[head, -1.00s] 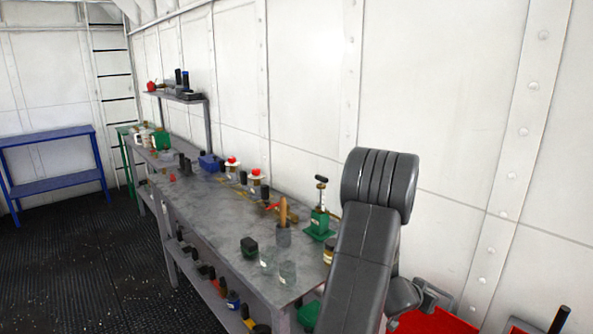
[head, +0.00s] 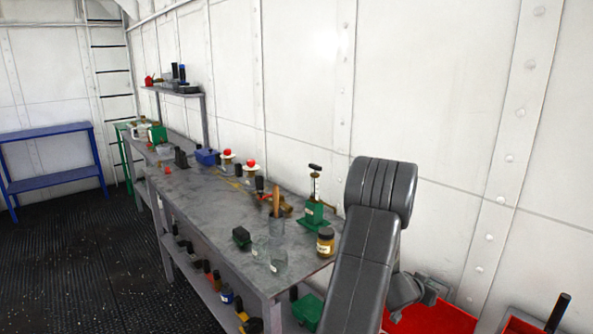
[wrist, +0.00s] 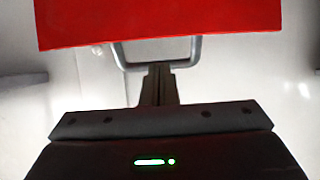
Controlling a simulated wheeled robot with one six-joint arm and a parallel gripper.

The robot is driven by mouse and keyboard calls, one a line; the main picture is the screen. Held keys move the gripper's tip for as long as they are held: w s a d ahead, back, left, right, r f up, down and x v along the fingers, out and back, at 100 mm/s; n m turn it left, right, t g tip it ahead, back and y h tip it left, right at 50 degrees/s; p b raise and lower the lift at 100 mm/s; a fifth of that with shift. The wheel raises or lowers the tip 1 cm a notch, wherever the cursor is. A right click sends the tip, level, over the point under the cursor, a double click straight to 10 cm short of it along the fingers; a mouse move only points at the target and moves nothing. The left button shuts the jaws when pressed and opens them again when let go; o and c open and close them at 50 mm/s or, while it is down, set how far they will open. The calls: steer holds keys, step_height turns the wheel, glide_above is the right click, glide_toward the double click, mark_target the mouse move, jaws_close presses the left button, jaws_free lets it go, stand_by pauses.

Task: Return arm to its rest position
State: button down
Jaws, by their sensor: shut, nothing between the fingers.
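My gripper (wrist: 160,83) shows in the wrist view as narrow dark fingers pressed together, with nothing between them. Behind the fingertips is a grey metal handle (wrist: 196,52), and a red flat-sided thing (wrist: 160,20) fills the top of that view. I cannot tell whether the fingertips touch either one. In the head view my dark grey arm is folded at the right, its upper joint raised in front of the white wall. My fingers are not clear in the head view.
A grey workbench (head: 205,205) with jars, a green hand pump (head: 314,212) and other items runs along the riveted wall, left of my arm. Red things (head: 430,318) lie low at the right, close to my arm. Dark floor (head: 90,270) at the left is open.

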steer(key=s+a+f+t+h+b, duration=0.2)
steer(key=s+a+b, duration=0.5)
steer(key=b, duration=0.8)
steer(key=shift+a+f+h, duration=0.45)
steer(key=shift+a+h, duration=0.05)
steer(key=shift+a, duration=0.2)
steer(key=shift+a+t, duration=0.1)
steer(key=shift+t, duration=0.2)
